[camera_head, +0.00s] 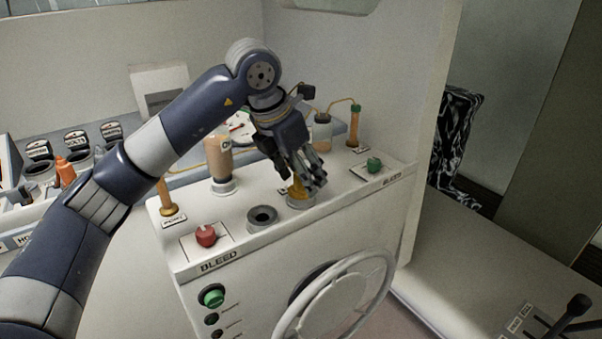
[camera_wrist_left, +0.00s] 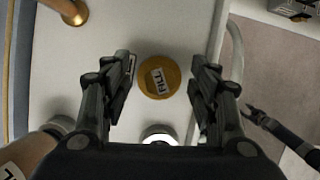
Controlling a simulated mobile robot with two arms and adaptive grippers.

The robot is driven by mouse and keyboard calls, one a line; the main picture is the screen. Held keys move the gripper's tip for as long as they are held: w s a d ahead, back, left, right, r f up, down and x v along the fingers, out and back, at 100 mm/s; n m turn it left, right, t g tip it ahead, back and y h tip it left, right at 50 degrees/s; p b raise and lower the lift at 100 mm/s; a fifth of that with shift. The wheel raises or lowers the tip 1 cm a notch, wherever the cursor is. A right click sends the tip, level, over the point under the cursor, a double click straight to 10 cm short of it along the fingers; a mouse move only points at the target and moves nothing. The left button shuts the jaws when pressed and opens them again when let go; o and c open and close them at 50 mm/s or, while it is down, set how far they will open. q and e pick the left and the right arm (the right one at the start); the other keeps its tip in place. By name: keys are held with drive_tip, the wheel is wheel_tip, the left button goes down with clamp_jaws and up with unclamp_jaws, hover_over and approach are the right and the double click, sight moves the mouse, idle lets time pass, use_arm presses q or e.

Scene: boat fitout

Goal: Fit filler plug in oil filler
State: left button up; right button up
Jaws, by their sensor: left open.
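The filler plug (camera_wrist_left: 158,77) is a yellow round cap with a white FILL label in the left wrist view. In the head view the yellow plug (camera_head: 298,189) stands upright at a grey ring on the white console top, partly hidden by my fingers. My left gripper (camera_head: 309,180) is above it and open. In the wrist view its fingers (camera_wrist_left: 165,80) lie on either side of the cap, with gaps on both sides. An empty dark socket with a grey rim (camera_head: 263,218) is left of the plug. A small dark gripper, apparently my right one (camera_wrist_left: 258,115), is low at right.
A tan bottle (camera_head: 218,158) stands in a ring behind the empty socket. Red (camera_head: 206,236) and green (camera_head: 374,165) BLEED knobs flank the console top. Gold posts and thin tubes stand behind. A handwheel (camera_head: 338,300) is on the front face.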

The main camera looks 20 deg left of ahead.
use_arm(q)
drive_tip(key=v, duration=1.1)
drive_tip(key=shift+r, duration=0.25)
drive_tip(key=shift+s, duration=0.1)
